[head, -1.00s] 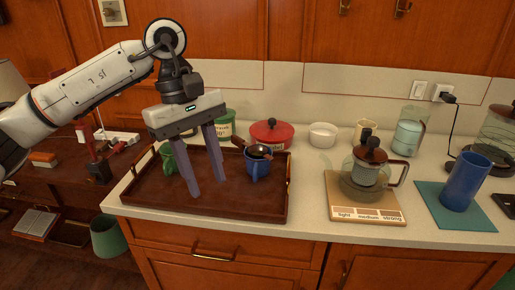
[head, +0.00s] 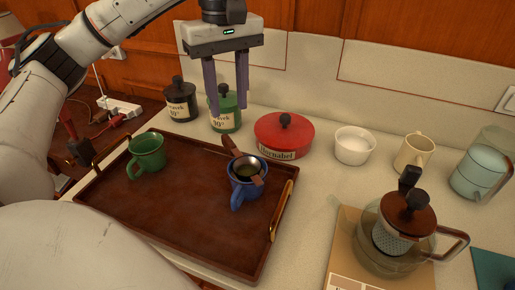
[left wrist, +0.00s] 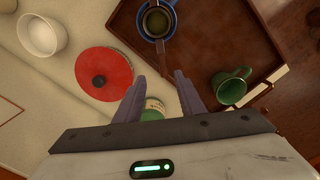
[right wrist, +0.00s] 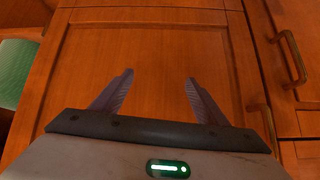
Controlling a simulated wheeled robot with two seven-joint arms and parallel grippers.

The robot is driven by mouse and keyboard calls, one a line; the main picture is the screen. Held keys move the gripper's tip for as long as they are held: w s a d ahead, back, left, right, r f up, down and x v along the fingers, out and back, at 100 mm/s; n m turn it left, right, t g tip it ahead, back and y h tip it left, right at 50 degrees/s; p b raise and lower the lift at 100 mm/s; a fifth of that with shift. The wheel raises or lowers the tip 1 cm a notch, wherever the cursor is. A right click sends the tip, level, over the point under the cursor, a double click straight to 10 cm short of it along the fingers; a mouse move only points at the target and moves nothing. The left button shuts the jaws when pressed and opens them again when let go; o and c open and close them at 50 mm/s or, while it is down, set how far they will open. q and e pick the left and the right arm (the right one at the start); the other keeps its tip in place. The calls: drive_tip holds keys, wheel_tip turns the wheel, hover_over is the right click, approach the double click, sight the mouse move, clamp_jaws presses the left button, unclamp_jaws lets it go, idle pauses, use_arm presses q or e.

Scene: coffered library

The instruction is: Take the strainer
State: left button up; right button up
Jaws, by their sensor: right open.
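The strainer (head: 246,169) rests in the mouth of the blue mug (head: 246,190), which stands on the brown tray at its right side. Its brown handle (head: 231,147) points up and back over the mug's rim. In the left wrist view the strainer (left wrist: 156,21) sits in the blue mug near the top. My left gripper (head: 227,116) is open and empty. It appears above and behind the tray, over the green canister, apart from the strainer. My right gripper (right wrist: 159,80) is open and empty, facing a wooden cabinet front; it is not in the head view.
The brown tray (head: 175,221) also holds a green mug (head: 148,152). A green canister (head: 226,112), a dark canister (head: 180,98), a red pot (head: 285,136) and a white bowl (head: 354,145) stand behind.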

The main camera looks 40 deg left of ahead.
sight(230, 141)
use_arm(q)
drive_tip(key=f, duration=0.1)
drive_tip(key=f+b, duration=0.1)
drive_tip(key=f, duration=0.1)
drive_tip(key=shift+s, duration=0.3)
drive_tip(key=shift+f, duration=2.75)
clamp_jaws()
